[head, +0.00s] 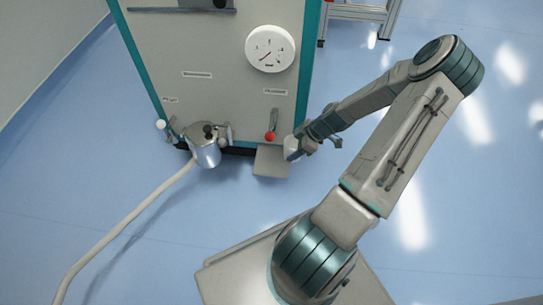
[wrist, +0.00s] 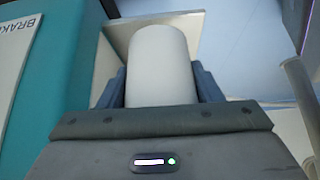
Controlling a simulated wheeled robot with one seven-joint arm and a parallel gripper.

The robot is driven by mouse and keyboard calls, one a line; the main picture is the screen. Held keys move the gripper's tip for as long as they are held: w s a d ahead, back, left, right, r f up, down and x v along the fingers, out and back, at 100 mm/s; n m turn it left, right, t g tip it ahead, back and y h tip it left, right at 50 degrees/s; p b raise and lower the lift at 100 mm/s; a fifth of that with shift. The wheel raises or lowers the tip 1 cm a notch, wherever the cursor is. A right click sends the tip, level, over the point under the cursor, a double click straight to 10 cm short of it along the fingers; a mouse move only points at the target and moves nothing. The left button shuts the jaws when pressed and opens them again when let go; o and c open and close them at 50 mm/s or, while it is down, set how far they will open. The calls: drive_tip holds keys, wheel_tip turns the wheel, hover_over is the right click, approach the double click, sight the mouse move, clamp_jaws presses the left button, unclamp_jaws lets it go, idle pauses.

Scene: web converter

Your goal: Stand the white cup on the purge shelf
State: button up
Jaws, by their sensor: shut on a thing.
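The white cup (wrist: 160,60) is between the two dark fingers of my gripper (wrist: 158,78) in the wrist view, with a finger against each side. In the head view the cup (head: 291,148) is a small white shape at the end of my arm. It overlaps the right edge of the purge shelf (head: 269,162), a small pale plate low on the machine front. In the wrist view a pale surface, probably the shelf (wrist: 117,42), lies behind the cup. I cannot tell whether the cup's base touches it. My gripper (head: 297,147) is small in the head view.
A red-tipped valve lever (head: 270,134) hangs just above the shelf. A round white gauge (head: 270,48) is higher on the machine. A metal pot (head: 206,150) with a pale hose (head: 125,225) is at the left.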

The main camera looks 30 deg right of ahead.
drive_tip(key=w+a, duration=0.1)
drive_tip(key=a+f+b, duration=0.1)
drive_tip(key=w+a+f, duration=0.1)
drive_tip(key=shift+w+a+f, duration=0.25)
drive_tip(key=shift+w+a, duration=0.05)
drive_tip(key=shift+w+a+f+b, duration=0.45)
drive_tip(key=shift+a+f+b, duration=0.1)
drive_tip(key=shift+a, duration=0.1)
drive_tip(key=shift+w+a+f+b, duration=0.45)
drive_tip(key=shift+a+f+b, duration=0.1)
drive_tip(key=shift+a, duration=0.05)
drive_tip(key=shift+f, duration=0.1)
drive_tip(key=o, duration=1)
drive_tip(key=shift+c, duration=0.2)
